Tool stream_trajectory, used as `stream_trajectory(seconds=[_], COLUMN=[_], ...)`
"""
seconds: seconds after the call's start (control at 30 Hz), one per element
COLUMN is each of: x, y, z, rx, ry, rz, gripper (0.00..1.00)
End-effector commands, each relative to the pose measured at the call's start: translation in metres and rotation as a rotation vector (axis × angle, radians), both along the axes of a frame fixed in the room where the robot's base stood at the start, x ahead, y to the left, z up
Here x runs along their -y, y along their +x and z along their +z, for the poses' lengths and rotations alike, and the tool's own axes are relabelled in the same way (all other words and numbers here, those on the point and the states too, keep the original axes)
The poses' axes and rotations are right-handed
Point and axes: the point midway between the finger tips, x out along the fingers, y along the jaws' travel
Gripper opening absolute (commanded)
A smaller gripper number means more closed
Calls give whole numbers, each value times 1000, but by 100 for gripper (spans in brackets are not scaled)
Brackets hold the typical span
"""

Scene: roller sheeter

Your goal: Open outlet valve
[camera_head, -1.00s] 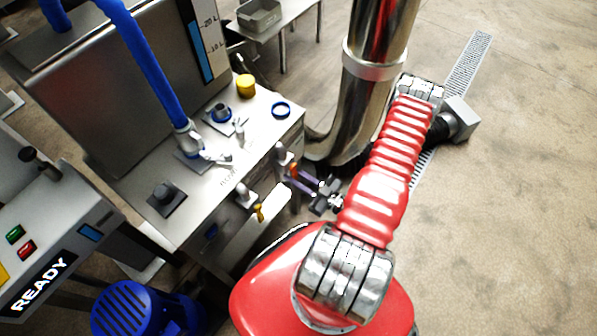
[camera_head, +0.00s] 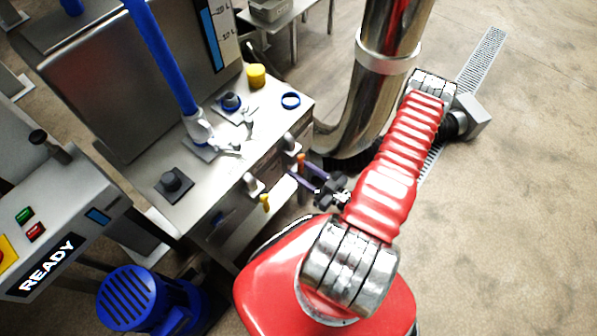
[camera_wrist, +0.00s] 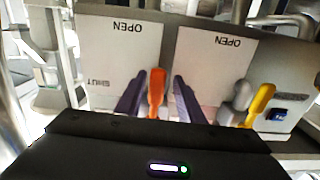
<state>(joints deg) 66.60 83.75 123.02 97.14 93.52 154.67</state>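Two valve levers hang on the front of the steel machine. The orange lever (camera_wrist: 156,92) stands upright in the middle of the wrist view and shows small in the head view (camera_head: 300,161). The yellow lever (camera_wrist: 261,102) is to its right, tilted; in the head view it is to the left (camera_head: 264,202). My gripper (camera_wrist: 157,88) is open, with its purple fingers on either side of the orange lever and visible gaps. It also shows in the head view (camera_head: 297,181). Behind each lever is a plate with upside-down OPEN lettering; SHUT reads on the orange lever's plate (camera_wrist: 105,45).
A blue motor (camera_head: 140,300) and a control panel reading READY (camera_head: 55,265) stand at the left. A thick steel pipe (camera_head: 385,60) rises behind my arm. The floor at right is clear apart from a drain grate (camera_head: 483,58).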

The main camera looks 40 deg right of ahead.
Motion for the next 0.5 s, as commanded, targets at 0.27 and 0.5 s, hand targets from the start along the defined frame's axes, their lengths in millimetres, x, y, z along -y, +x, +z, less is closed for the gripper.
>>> stream_trajectory(seconds=[0.27, 0.5], x=[2, 5], y=[1, -6], z=[0, 0], rx=[2, 2], ry=[-5, -5], rz=[-2, -5], gripper=[37, 37])
